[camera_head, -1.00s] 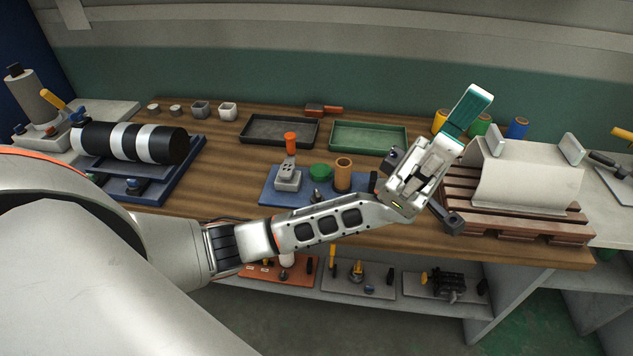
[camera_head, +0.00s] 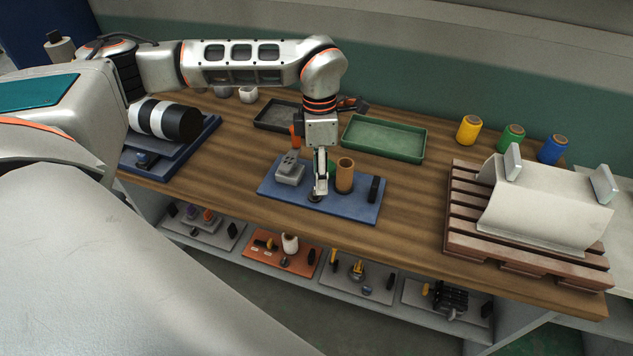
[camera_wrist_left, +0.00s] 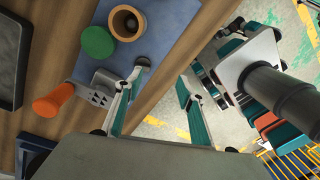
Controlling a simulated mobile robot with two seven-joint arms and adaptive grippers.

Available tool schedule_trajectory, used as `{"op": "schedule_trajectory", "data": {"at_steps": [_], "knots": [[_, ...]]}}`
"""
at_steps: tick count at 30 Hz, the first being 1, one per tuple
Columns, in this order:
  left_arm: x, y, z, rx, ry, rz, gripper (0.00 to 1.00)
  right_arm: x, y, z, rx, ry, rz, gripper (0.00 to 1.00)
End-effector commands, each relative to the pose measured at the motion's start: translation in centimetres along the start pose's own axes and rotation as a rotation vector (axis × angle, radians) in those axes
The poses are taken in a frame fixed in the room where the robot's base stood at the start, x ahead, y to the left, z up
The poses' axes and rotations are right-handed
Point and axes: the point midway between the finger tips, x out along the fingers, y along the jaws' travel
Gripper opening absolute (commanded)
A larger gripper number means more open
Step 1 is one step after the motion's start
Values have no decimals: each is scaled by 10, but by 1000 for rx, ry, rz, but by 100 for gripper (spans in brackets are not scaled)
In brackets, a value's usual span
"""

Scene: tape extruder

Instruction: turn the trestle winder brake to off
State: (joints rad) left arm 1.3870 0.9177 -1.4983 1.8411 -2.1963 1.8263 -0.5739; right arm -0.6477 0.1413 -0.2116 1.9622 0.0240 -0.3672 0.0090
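A blue board (camera_head: 353,208) lies on the wooden table. It bears a grey block (camera_head: 290,170) with an orange-topped part, a green round piece, a brown hollow cylinder (camera_head: 345,175) and a black upright piece (camera_head: 374,189). I cannot tell which part is the trestle winder brake. My left gripper (camera_head: 320,187) points down over the board's front half, beside the brown cylinder. In the left wrist view its two fingers (camera_wrist_left: 162,80) are apart with nothing between them. A dark round knob (camera_wrist_left: 143,62) is at the left fingertip; contact is unclear.
A black tray (camera_head: 275,117) and a green tray (camera_head: 384,138) stand behind the board. A striped roll (camera_head: 165,119) is at left. A slatted pallet (camera_head: 540,255) with a pale curved block is at right. Several small boards sit on the shelf below.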

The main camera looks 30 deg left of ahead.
Motion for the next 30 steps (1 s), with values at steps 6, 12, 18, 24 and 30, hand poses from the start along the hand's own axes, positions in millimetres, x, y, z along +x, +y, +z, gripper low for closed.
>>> {"op": "schedule_trajectory", "data": {"at_steps": [6, 12, 18, 24, 30], "knots": [[0, 26, -13, 25, 17, 87, 39, 0, 0, 0, 1, 0, -1, 40], [28, 28, -12, 23, 18, 84, 39, 0, -2, 2, 1, -3, -3, 40], [56, 30, -12, 23, 16, 83, 39, 0, -2, 4, 2, -5, -3, 40], [70, 31, -12, 23, 14, 85, 39, 1, -2, 4, 3, -5, -3, 40], [71, 32, -12, 23, 14, 85, 39, 1, -2, 4, 3, -5, -2, 40]]}}
